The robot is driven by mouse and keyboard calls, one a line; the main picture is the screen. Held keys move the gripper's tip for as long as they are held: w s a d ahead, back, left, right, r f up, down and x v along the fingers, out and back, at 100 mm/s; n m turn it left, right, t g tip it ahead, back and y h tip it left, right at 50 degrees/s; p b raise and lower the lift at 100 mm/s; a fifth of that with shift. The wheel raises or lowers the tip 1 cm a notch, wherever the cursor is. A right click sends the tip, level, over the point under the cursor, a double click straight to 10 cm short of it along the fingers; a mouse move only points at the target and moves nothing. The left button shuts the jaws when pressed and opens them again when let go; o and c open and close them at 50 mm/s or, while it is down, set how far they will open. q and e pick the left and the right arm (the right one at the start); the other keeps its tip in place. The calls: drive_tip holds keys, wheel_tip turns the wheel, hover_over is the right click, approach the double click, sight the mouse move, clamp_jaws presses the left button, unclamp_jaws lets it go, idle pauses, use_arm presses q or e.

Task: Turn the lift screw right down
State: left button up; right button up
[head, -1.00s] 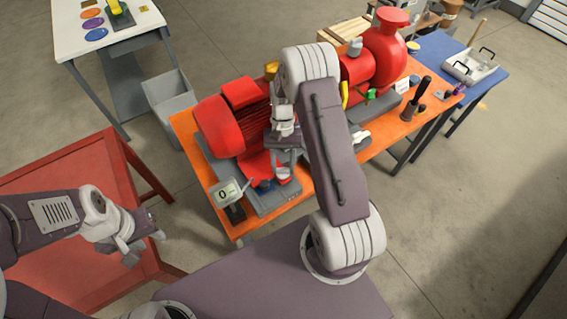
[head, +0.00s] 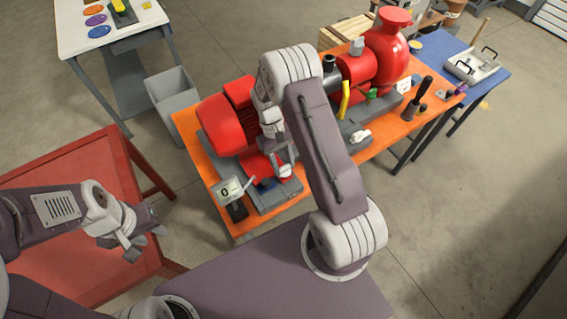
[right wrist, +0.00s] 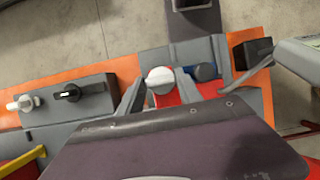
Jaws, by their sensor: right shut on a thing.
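The white-topped knob (right wrist: 160,80), which looks like the lift screw, stands at the red motor foot in the right wrist view. It shows small in the head view (head: 285,171). My right gripper (right wrist: 160,92) has one finger on each side of this knob and is shut on it. In the head view my right gripper (head: 282,160) points down beside the red motor (head: 226,124). How high the screw stands cannot be told. My left gripper (head: 147,243) is open and empty above the red table, away from the skid.
A display box reading 0 (head: 229,190) stands close to the gripper at the orange bench's (head: 237,228) near corner. A blue knob (right wrist: 203,72) sits right beside the held one. A yellow handle (head: 345,99) and black-handled tool (head: 418,98) stand farther right.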

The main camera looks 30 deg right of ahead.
idle(0.4)
drive_tip(key=o, duration=1.4)
drive_tip(key=shift+w, duration=0.1)
drive_tip(key=shift+b+v, duration=0.95)
drive_tip(key=shift+v, duration=3.55)
